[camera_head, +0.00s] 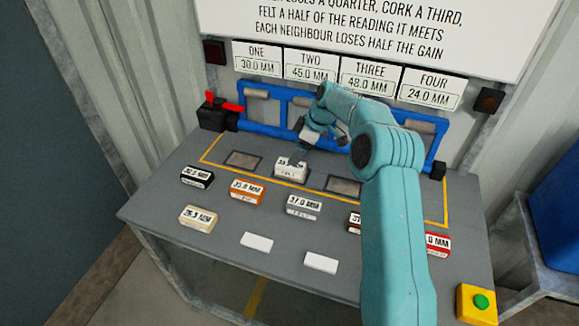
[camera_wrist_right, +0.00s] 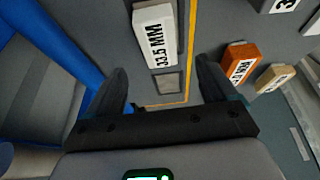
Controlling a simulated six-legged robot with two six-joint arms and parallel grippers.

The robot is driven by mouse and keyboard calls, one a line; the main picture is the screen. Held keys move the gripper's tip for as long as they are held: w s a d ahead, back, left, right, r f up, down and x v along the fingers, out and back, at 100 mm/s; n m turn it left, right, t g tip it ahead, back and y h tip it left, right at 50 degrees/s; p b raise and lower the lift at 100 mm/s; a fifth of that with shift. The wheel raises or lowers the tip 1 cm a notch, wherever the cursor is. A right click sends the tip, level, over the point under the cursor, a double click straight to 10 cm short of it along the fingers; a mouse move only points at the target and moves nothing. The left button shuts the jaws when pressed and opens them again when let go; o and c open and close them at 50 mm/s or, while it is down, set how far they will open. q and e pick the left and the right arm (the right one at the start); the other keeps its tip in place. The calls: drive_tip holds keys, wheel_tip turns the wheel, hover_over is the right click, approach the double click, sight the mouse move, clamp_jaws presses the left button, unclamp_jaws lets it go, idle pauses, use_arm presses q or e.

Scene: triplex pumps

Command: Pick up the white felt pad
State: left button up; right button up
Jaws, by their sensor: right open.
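Two plain white flat pads lie on the front of the grey bench, a left one (camera_head: 257,242) and a right one (camera_head: 321,262); I cannot tell whether either is felt. A white block labelled 33.5 MM (camera_head: 291,173) sits in the yellow-outlined area. My right gripper (camera_head: 298,158) is just behind and above this block. In the right wrist view my right gripper (camera_wrist_right: 163,80) is open with nothing held, and the white block (camera_wrist_right: 155,35) shows beyond its fingertips. My left gripper is in no view.
Labelled blocks stand around: black (camera_head: 197,179), orange (camera_head: 246,192), cream (camera_head: 198,218), grey (camera_head: 303,207) and red (camera_head: 438,244). Dark recesses (camera_head: 243,160) flank the white block. A blue rail (camera_head: 270,115) runs behind. A yellow box with a green button (camera_head: 480,301) is at right.

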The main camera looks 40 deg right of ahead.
sight(291, 168)
drive_tip(key=p+x, duration=0.2)
drive_tip(key=x, duration=0.5)
drive_tip(key=shift+s+f, duration=0.15)
drive_tip(key=shift+w+d+f, duration=0.1)
drive_tip(key=shift+w+f, duration=0.1)
drive_tip(key=shift+f, duration=0.1)
drive_tip(key=shift+w+f, duration=0.1)
drive_tip(key=shift+f, duration=0.1)
drive_tip(key=shift+r, duration=0.2)
drive_tip(key=shift+f, duration=0.2)
drive_tip(key=shift+r, duration=0.1)
drive_tip(key=c, duration=1.1)
drive_tip(key=shift+o, duration=0.2)
